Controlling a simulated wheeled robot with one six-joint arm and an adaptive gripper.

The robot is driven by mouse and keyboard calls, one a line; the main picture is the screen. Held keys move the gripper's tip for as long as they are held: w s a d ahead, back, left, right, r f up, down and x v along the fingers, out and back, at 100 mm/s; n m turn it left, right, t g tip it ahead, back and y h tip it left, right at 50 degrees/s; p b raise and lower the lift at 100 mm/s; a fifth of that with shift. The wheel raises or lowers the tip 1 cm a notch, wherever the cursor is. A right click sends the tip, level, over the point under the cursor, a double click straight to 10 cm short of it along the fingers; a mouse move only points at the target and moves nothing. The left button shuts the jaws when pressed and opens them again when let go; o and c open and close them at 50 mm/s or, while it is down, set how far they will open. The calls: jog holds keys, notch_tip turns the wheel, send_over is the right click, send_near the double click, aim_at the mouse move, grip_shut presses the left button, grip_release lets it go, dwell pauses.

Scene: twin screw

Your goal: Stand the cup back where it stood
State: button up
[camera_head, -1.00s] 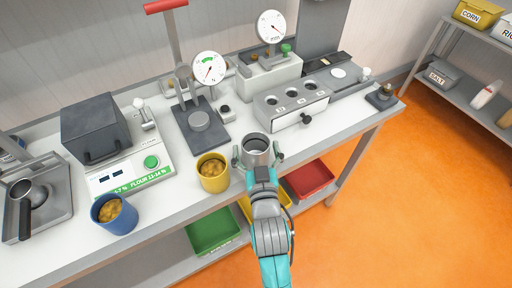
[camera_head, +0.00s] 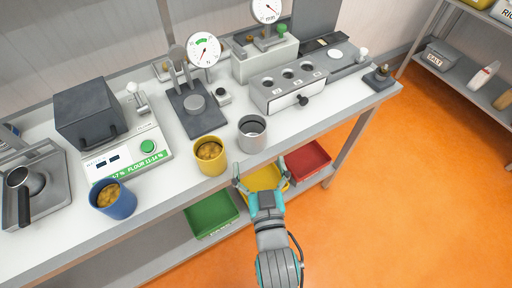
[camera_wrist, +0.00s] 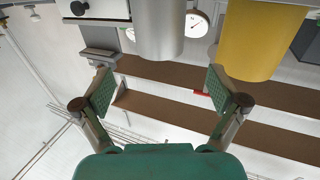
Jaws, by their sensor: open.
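A silver metal cup (camera_head: 252,134) stands upright and looks empty on the white bench, near its front edge. A yellow cup (camera_head: 210,156) with brownish contents stands just left of it, and a blue cup (camera_head: 113,200) with similar contents stands farther left. Which cup the task means cannot be told from the frames alone. My gripper (camera_head: 260,187) is open and empty, in front of the bench edge and apart from the silver cup. In the wrist view, the silver cup (camera_wrist: 158,28) and the yellow cup (camera_wrist: 258,40) show beyond my open fingers (camera_wrist: 163,97).
Green (camera_head: 211,214), yellow (camera_head: 263,178) and red (camera_head: 307,160) bins sit on the shelf below. A grey block with holes (camera_head: 289,88), a dial gauge stand (camera_head: 196,110) and a green-labelled scale (camera_head: 128,155) stand behind the cups. Orange floor at right is clear.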

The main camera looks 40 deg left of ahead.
jog(key=shift+v, duration=0.9)
jog(key=s+d+f+m+t+h, duration=0.1)
jog(key=s+d+f+h, duration=0.15)
jog(key=d, duration=0.55)
jog(key=s+d+f+m+h, duration=0.2)
jog(key=d+f, duration=0.2)
jog(key=d, duration=0.4)
jog(key=s+d+f+m+t+h, duration=0.1)
jog(key=s+d+f+h, duration=0.15)
jog(key=d, duration=0.55)
jog(key=s+d+m+h, duration=0.5)
jog(key=s+d, duration=0.7)
jog(key=s, duration=0.3)
jog(key=shift+d+r+h, duration=0.15)
jog(key=shift+r+h, duration=0.25)
jog(key=shift+r, duration=0.05)
